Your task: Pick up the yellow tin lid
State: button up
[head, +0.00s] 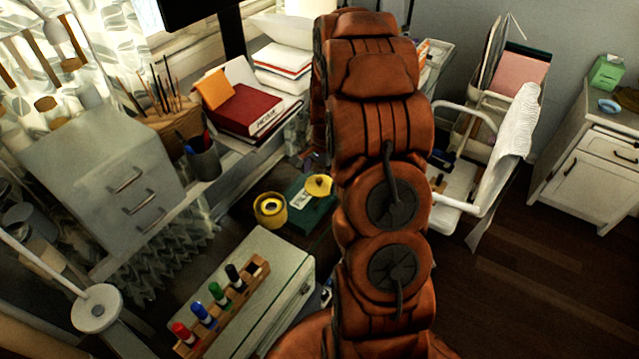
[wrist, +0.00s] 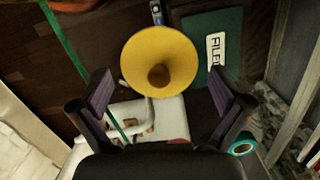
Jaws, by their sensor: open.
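The yellow tin lid (head: 319,184) is a round disc with a small knob, over a dark green box (head: 306,210) in the head view. In the wrist view the lid (wrist: 160,62) appears large, with a brownish knob at its middle, beside the green box marked "FILE" (wrist: 200,40). A yellow round tin (head: 270,209) stands left of the box. My gripper (wrist: 160,95) is open and empty, its purple pads either side and below the lid in the picture. The head view does not show my gripper; my arm covers that area.
A light case (head: 285,260) and a wooden rack of coloured markers (head: 222,310) stand close in front. A red book (head: 245,108) and a pen cup (head: 203,158) are behind left. A white chair (head: 465,190) stands right. Open dark floor (head: 540,290) lies at right.

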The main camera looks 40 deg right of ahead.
jog(key=shift+c, duration=0.2)
jog(key=shift+s, duration=0.1)
jog(key=c, duration=1.6)
jog(key=shift+f, duration=0.1)
